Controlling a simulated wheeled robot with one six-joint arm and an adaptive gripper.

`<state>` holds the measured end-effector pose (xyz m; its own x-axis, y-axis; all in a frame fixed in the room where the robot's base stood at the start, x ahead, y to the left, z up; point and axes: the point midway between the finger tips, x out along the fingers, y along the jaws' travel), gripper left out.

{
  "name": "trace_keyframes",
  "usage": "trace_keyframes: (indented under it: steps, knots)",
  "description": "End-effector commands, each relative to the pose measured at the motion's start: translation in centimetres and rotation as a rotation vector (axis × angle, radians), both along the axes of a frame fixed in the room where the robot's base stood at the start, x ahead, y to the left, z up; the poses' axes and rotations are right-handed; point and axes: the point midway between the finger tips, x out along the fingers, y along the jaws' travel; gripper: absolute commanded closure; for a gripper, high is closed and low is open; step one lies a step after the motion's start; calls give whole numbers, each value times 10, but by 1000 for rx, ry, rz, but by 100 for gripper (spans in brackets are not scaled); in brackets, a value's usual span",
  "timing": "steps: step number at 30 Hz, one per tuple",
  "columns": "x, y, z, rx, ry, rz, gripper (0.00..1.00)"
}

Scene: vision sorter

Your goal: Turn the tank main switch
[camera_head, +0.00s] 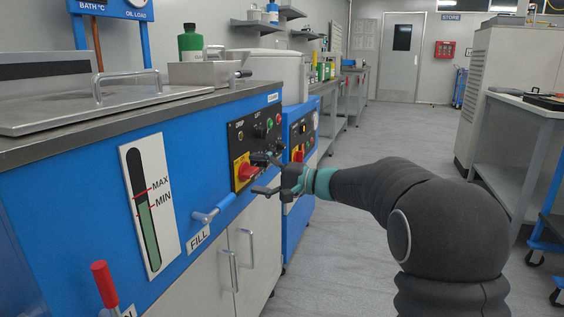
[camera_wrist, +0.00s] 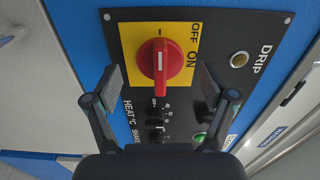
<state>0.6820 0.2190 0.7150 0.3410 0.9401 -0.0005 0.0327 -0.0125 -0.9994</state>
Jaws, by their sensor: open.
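The tank main switch (camera_wrist: 160,62) is a red rotary knob on a yellow plate marked OFF and ON, set in a black control panel (camera_wrist: 120,32). In the wrist view the knob's white line runs up and down the picture, in line with a mark on the plate between the jaws. In the head view the switch (camera_head: 247,171) is partly behind my gripper (camera_head: 262,174). My gripper (camera_wrist: 163,82) is open, its two fingers on either side of the knob. I cannot tell whether they touch it.
A blue FILL lever (camera_head: 212,211) juts out left of the panel, and a red-handled lever (camera_head: 102,280) stands further left. A small HEAT knob (camera_wrist: 157,103) and other controls sit close to the switch. The grey floor (camera_head: 345,230) is clear ahead.

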Motion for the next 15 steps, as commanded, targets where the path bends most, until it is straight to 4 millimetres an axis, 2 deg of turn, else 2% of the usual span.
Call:
trace_keyframes:
  steps: [15]
  knots:
    - [-12,-34,1,1,0,-2,17]
